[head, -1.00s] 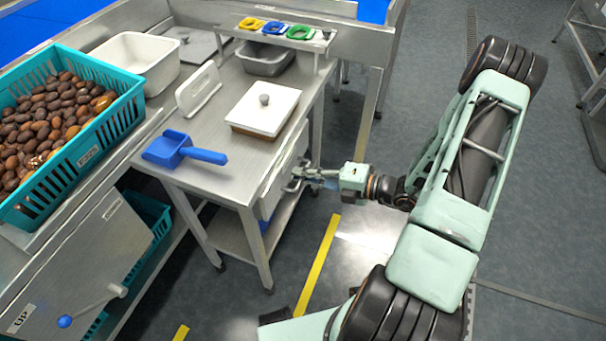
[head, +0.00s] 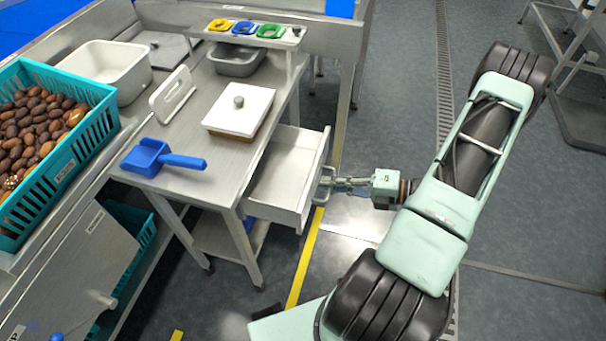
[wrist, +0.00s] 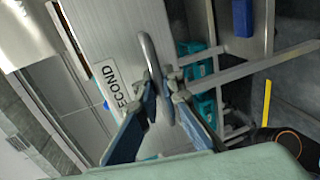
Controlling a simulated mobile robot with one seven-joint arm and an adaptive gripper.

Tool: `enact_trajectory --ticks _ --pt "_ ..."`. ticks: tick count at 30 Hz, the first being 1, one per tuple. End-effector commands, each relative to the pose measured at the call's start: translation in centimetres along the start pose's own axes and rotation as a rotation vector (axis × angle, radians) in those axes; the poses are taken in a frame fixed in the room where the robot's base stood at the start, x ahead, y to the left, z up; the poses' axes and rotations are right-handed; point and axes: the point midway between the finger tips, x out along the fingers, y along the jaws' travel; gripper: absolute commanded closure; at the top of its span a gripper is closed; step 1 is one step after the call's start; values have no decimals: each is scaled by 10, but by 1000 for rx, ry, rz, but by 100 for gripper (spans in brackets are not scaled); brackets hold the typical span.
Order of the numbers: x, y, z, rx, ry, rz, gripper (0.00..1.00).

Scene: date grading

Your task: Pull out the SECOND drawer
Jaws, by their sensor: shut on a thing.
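The SECOND drawer (head: 283,182) is a pale metal drawer under the small steel table. It stands well out of the table, and the part of its inside that shows looks empty. In the wrist view its front (wrist: 95,60) bears a label (wrist: 112,88) reading "ECOND", the first letter hidden. A curved metal handle (wrist: 148,50) sticks out from that front. My gripper (head: 332,182) is at the drawer's front, shut on the handle. In the wrist view its blue-padded fingers (wrist: 162,105) lie on both sides of the handle.
The steel table (head: 215,120) carries a blue scoop (head: 150,157), a white-lidded box (head: 238,110) and a grey tub (head: 236,62). A teal crate of dates (head: 75,140) stands at left. Floor right of the drawer, beside my arm, is clear.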

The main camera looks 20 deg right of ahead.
Motion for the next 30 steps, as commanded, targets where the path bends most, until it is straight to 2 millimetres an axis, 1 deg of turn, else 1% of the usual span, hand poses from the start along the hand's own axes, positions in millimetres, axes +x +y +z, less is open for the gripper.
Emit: enact_trajectory --ticks 1,6,9,12,18,26,27,30 --pt "-15 -3 1 -1 -4 -1 100" --pt "-52 -12 1 1 -4 0 100" --pt "-66 -15 0 -1 -2 1 100" --pt "-77 -17 1 -1 -2 0 100" --pt "-85 -18 0 0 0 2 100" --pt "-85 -18 1 -1 0 2 100" --pt "-84 -18 1 -1 0 2 92" --pt "-84 -18 1 -1 0 2 81"
